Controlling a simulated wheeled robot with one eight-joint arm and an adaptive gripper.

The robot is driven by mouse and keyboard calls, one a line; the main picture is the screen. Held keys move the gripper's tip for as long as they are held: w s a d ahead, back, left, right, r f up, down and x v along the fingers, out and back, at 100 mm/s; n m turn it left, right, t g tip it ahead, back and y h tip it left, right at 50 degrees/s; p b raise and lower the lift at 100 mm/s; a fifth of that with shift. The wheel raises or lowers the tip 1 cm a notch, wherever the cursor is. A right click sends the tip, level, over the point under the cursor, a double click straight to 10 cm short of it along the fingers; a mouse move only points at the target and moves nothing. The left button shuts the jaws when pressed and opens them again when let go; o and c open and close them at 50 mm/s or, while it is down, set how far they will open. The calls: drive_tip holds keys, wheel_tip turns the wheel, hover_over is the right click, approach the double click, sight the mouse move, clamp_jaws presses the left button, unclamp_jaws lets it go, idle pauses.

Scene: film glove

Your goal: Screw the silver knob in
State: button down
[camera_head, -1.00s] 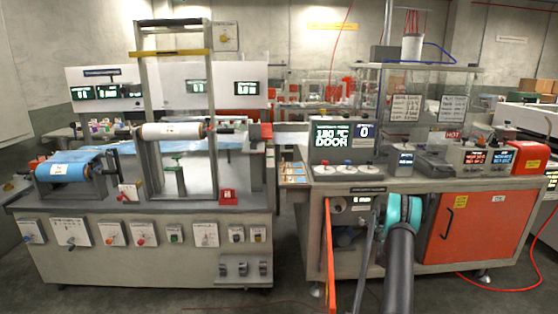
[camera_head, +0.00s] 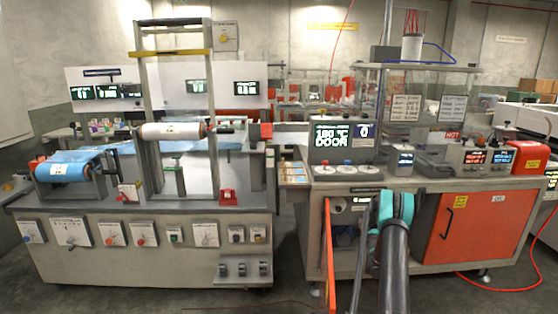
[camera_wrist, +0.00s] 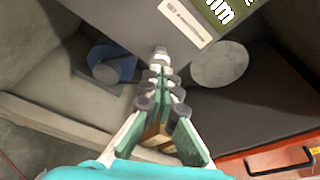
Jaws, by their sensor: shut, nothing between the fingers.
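My gripper (camera_wrist: 162,62) is shut and empty in the wrist view, its fingers together and pointing at a grey panel. In the head view only its teal housing (camera_head: 403,207) shows, in front of the right bench; the fingertips are hidden. A pale silver-grey round piece (camera_wrist: 220,63) lies just right of the fingertips in the wrist view, apart from them. I cannot tell for sure whether it is the silver knob.
A blue piece with a grey round end (camera_wrist: 106,66) is left of my fingers. A white label (camera_wrist: 186,22) and green display (camera_wrist: 224,10) are on the panel. An orange door (camera_head: 462,232) with a handle stands right of my arm.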

drive_tip(key=r+x, duration=0.1)
drive_tip(key=x, duration=0.5)
drive_tip(key=shift+w+a, duration=0.45)
drive_tip(key=shift+w, duration=0.1)
drive_tip(key=shift+d+f, duration=0.1)
drive_tip(key=shift+d, duration=0.1)
idle(0.6)
drive_tip(key=shift+s+d, duration=0.1)
drive_tip(key=shift+d, duration=0.2)
idle(0.4)
drive_tip(key=shift+a+r, duration=0.15)
drive_tip(key=shift+r, duration=0.25)
drive_tip(key=shift+d+f+v, duration=0.1)
drive_tip(key=shift+f+v, duration=0.1)
drive_tip(key=shift+v, duration=0.75)
drive_tip(key=shift+d+f+v, duration=0.1)
drive_tip(key=shift+f+v, duration=0.1)
drive_tip(key=shift+v, duration=0.75)
drive_tip(key=shift+d+f+v, duration=0.1)
drive_tip(key=shift+f+v, duration=0.15)
drive_tip(key=shift+v, duration=0.75)
drive_tip(key=c, duration=2.3)
unclamp_jaws()
drive_tip(key=shift+s+a, duration=0.1)
drive_tip(key=shift+s, duration=0.05)
